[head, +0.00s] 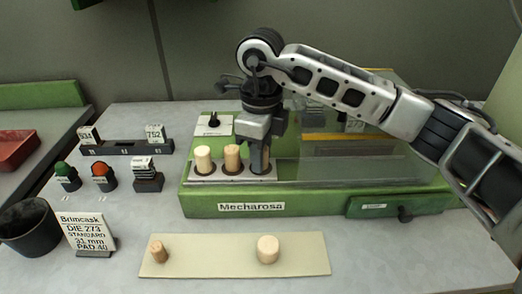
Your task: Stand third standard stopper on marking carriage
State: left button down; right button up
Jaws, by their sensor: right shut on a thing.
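The marking carriage (206,179) is a pale plate at the left front of the green Mecharosa machine (320,200). A pale stopper (203,160) stands upright at its left place and a browner stopper (232,158) stands upright in the middle. My right gripper (260,168) points down over the right-hand place, just beside the middle stopper. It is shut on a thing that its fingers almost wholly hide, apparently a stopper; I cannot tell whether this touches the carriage. My left gripper is not in view.
A tan mat (210,262) in front holds a small brown cork (158,251) and a wide pale cork (268,249). At left are a Brimcask sign (88,232), a black cup (30,226), and green (65,172) and orange (100,171) knobbed stamps. A clear panel covers the machine's right part.

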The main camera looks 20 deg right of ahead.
jog(key=shift+f, duration=0.15)
jog(key=o, duration=0.9)
notch_tip(320, 180, up, 12)
jog(key=shift+r, duration=0.2)
